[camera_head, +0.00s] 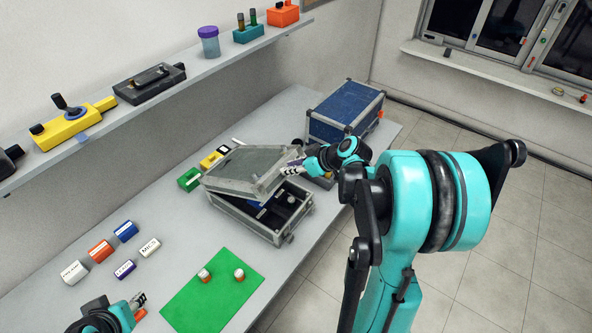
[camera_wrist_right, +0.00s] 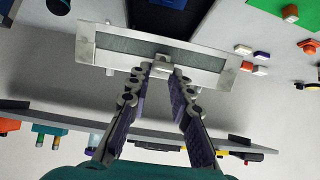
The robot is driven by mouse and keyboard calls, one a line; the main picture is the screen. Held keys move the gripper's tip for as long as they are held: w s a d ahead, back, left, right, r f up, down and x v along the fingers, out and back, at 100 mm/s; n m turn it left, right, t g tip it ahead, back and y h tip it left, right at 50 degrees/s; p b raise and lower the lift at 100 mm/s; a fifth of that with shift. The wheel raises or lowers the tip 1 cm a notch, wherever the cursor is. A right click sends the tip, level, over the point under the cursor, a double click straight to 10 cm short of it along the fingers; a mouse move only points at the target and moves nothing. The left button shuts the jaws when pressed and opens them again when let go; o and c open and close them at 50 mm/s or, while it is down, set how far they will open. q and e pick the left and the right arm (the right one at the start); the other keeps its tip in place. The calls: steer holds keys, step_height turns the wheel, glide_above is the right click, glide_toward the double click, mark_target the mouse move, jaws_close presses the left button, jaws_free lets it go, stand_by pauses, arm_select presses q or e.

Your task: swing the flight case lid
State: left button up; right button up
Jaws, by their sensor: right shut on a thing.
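The grey flight case (camera_head: 252,218) stands on the table with its lid (camera_head: 247,168) partly raised and tilted over the dark interior. My right gripper (camera_head: 294,167) is at the lid's right edge, shut on the lid's rim. In the right wrist view the gripper (camera_wrist_right: 163,70) has its fingertips at a small metal latch in the middle of the lid edge (camera_wrist_right: 110,48). My left gripper (camera_head: 138,300) is low at the bottom left of the head view, apart from the case; its finger gap is too small to judge.
A blue case (camera_head: 345,108) stands behind the grey one. Several labelled blocks (camera_head: 101,251) lie at the left. A wall shelf (camera_head: 150,100) with tools runs above the table.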

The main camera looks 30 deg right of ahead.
steer(key=w+r+p, duration=0.1)
steer(key=a+r, duration=0.1)
steer(key=r, duration=0.1)
steer(key=shift+w+p, duration=0.4)
steer(key=shift+w+a+r+p, duration=0.2)
steer(key=shift+w+r+p, duration=0.3)
steer(key=shift+r, duration=0.25)
steer(key=shift+w+a+r+p, duration=0.4)
steer(key=shift+w+r+p, duration=0.2)
steer(key=shift+w+r, duration=0.35)
steer(key=shift+w+a+r+p, duration=0.45)
steer(key=shift+w+r+p, duration=0.2)
steer(key=shift+w+r, duration=0.25)
steer(key=shift+w+a+r+p, duration=0.4)
steer(key=shift+w+r+p, duration=0.2)
steer(key=shift+w+r, duration=0.3)
jaws_close()
steer(key=shift+w+a+r+p, duration=0.25)
steer(key=shift+w+r+p, duration=0.1)
steer(key=shift+w+r, duration=0.25)
